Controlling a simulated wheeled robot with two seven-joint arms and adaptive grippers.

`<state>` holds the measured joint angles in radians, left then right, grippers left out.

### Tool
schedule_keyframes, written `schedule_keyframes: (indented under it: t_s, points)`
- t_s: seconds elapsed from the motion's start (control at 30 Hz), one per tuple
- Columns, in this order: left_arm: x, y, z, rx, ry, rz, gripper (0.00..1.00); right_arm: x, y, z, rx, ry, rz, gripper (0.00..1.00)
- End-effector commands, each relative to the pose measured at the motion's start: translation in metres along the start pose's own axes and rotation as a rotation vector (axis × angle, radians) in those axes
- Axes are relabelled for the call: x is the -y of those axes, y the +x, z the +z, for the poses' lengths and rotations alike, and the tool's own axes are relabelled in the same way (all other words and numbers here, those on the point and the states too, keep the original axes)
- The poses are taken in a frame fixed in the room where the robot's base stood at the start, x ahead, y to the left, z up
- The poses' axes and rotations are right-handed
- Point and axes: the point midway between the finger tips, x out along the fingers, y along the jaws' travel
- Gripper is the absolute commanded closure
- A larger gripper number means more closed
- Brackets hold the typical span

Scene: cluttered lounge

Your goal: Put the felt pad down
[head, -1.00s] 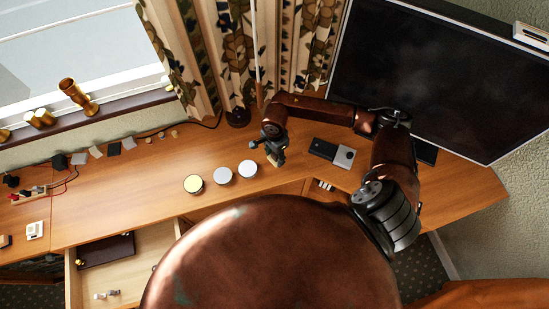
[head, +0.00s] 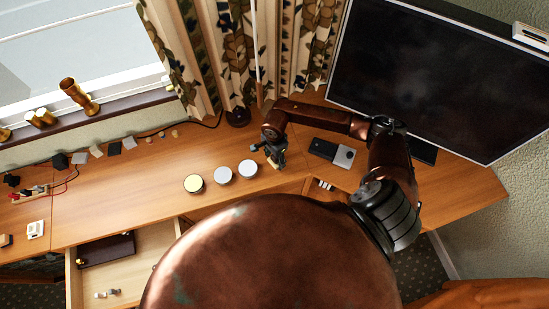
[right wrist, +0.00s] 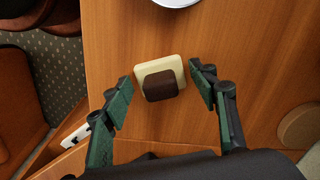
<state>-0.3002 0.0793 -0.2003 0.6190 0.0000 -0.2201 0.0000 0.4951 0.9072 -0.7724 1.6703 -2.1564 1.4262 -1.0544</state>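A small dark brown block (right wrist: 161,85) sits on a cream square (right wrist: 172,64) in the right wrist view; I take this piece to be the felt pad. It appears to rest on the wooden desk. My right gripper (right wrist: 160,82) has its green-lined fingers apart on either side of it, with narrow gaps to its edges. In the head view my right gripper (head: 274,157) is low over the desk, right of the round lids, and hides the piece. My left gripper is not in view.
Three round tins or lids (head: 222,174) stand in a row left of the gripper. A dark and silver device (head: 332,152) lies to its right. A large screen (head: 430,75) stands behind. An open drawer (head: 115,265) is at front left. Bare desk (head: 110,190) lies left.

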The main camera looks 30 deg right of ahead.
Motion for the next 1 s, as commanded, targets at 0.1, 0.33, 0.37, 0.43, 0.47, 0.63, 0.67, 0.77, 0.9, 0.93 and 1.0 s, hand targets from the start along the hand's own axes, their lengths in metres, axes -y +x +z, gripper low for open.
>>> schedule_keyframes:
  t_s: [0.1, 0.33, 0.37, 0.43, 0.47, 0.63, 0.67, 0.77, 0.9, 0.93, 1.0]
  points:
    - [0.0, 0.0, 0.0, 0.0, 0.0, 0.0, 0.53, 0.0, 0.0, 0.0, 0.0, 0.0, 0.0, 0.4]
    - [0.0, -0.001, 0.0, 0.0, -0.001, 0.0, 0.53, 0.0, -0.001, 0.0, 0.0, 0.0, -0.001, 0.4]
    - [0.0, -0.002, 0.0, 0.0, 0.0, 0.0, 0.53, 0.0, -0.002, 0.0, 0.0, 0.0, -0.001, 0.4]
    - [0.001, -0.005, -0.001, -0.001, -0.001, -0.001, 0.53, 0.0, -0.006, 0.0, 0.001, 0.0, -0.001, 0.4]
    - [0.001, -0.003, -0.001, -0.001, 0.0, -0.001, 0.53, 0.001, -0.009, 0.0, 0.0, 0.0, -0.003, 0.4]
    - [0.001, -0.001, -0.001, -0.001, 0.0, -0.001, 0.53, 0.002, -0.038, -0.001, -0.002, -0.002, -0.006, 0.4]
    - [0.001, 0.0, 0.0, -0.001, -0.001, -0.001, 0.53, 0.002, -0.045, -0.001, -0.002, -0.003, -0.006, 0.4]
    - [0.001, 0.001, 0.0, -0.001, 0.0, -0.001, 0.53, 0.002, -0.067, 0.0, -0.001, -0.002, -0.006, 0.4]
    - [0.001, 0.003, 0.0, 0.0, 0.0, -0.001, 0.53, 0.002, -0.094, -0.001, -0.002, -0.001, -0.005, 0.4]
    - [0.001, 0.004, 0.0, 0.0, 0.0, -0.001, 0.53, 0.001, -0.099, -0.001, -0.002, -0.001, -0.004, 0.4]
    - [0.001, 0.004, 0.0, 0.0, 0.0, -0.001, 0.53, 0.001, -0.108, 0.0, -0.001, -0.001, -0.003, 0.4]
